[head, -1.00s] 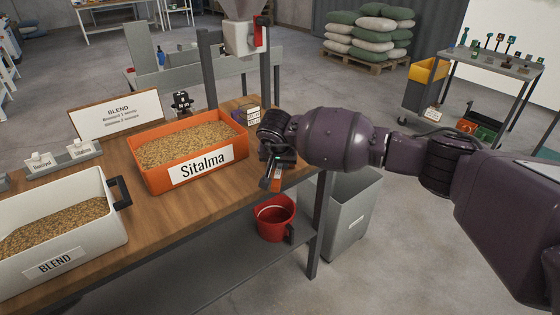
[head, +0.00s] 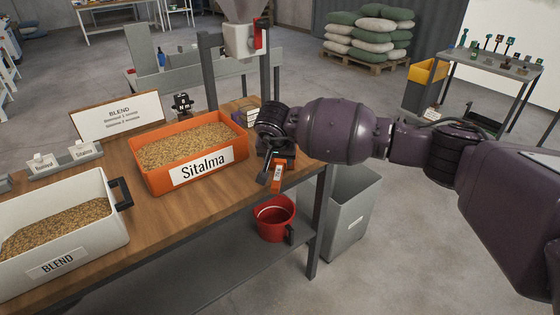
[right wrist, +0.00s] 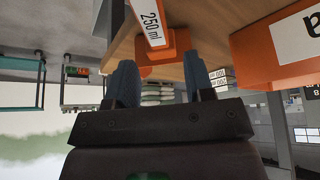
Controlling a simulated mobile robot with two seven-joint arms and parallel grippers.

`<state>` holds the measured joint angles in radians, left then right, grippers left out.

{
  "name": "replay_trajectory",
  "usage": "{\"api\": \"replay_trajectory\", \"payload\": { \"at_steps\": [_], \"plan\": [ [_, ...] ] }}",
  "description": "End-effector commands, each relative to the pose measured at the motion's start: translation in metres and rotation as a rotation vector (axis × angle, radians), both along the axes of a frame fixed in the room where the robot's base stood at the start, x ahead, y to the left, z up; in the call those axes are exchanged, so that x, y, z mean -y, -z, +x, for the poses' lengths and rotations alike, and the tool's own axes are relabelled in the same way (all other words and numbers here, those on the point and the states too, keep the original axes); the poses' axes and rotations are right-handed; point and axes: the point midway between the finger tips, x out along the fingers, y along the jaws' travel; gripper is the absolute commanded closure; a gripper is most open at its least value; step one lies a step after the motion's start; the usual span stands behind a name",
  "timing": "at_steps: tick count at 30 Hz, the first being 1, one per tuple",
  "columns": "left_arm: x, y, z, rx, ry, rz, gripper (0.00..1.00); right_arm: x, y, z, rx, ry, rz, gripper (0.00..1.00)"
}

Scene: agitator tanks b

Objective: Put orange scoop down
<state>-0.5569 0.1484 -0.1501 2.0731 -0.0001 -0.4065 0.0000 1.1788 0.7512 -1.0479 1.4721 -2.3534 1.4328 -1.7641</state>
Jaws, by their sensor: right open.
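The orange scoop (head: 277,179) is at the right end of the wooden table, near its front edge and just right of the Sitalma bin. Its 250 ml label (right wrist: 150,20) shows in the right wrist view, with its orange part (right wrist: 170,48) ahead of the fingers. My right gripper (head: 268,167) is right over the scoop in the head view, hiding part of it. In the right wrist view the right gripper (right wrist: 158,84) has its two fingers apart, with nothing clamped between them. My left gripper is out of view.
The orange Sitalma bin (head: 152,180) full of grain stands close left of my right gripper. A white BLEND bin (head: 100,243) is at the left. A red bucket (head: 272,222) is below the table edge, beside a grey bin (head: 352,215). Table (head: 170,230) in front is bare.

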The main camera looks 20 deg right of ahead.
Motion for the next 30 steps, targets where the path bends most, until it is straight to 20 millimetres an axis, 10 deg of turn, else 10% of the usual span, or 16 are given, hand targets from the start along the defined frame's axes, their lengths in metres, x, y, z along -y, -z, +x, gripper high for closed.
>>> {"api": "replay_trajectory", "payload": {
  "at_steps": [16,25,30],
  "plan": [
    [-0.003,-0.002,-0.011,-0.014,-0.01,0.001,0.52,-0.015,-0.073,-0.033,0.001,-0.001,-0.001,0.52],
    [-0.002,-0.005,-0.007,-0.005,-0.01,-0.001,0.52,-0.018,-0.072,-0.037,-0.01,0.002,0.014,0.52],
    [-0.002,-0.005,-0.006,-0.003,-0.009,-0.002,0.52,-0.05,-0.03,-0.067,-0.117,0.03,0.215,0.52]
  ]
}}
